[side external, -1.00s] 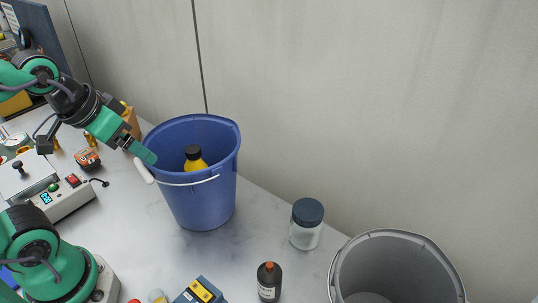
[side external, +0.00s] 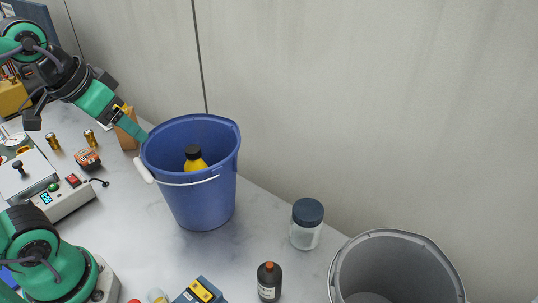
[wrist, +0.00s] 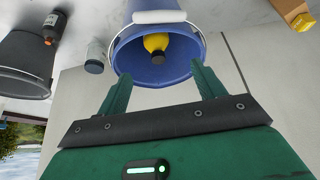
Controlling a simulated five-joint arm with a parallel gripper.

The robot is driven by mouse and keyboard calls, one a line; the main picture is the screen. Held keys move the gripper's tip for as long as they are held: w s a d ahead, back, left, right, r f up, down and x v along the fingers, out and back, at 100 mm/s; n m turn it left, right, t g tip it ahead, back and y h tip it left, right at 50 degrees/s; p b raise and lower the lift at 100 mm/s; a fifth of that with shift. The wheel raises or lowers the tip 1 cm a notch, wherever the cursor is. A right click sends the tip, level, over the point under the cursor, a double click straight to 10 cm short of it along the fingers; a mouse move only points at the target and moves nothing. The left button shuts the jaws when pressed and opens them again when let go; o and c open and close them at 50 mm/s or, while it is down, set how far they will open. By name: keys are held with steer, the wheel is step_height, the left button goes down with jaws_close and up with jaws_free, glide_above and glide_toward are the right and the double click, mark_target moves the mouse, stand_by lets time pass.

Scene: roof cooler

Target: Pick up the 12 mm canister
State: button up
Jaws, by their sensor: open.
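My gripper (side external: 143,137) is open at the left rim of the blue bucket (side external: 190,205). In the wrist view its two green fingers (wrist: 160,80) stand apart with nothing held, pointing at the bucket (wrist: 128,55). A yellow bottle with a black cap (side external: 195,161) is inside the bucket; it also shows in the wrist view (wrist: 156,43). Its lower part is hidden by the bucket wall. Two small brass canisters, one on the left (side external: 53,142) and one on the right (side external: 90,137), stand on the bench left of the bucket. I cannot read a 12 mm marking on anything.
A clear jar with a dark lid (side external: 305,230), a dark bottle (side external: 269,283) and a grey bucket (side external: 350,265) stand to the right. A control box (side external: 55,200) and an orange device (side external: 88,160) are left. The back wall is close behind the blue bucket.

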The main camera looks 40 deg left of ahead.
steer(key=w+d+r+n+g+h, duration=0.1)
steer(key=w+d+r+n+g, duration=0.2)
steer(key=d, duration=0.4)
steer(key=n+g+y, duration=0.1)
steer(key=n+g, duration=0.2)
steer(key=n, duration=0.3)
glide_above(270, 276)
steer(key=w+a, duration=0.1)
step_height(270, 276, down, 3)
step_height(270, 276, down, 17)
steer(key=shift+w+a+f, duration=0.1)
steer(key=shift+w+a, duration=0.05)
steer(key=shift+d+f, duration=0.2)
steer(key=shift+f, duration=3.95)
steer(key=c, duration=1.3)
steer(key=shift+o, duration=0.2)
steer(key=shift+r, duration=0.15)
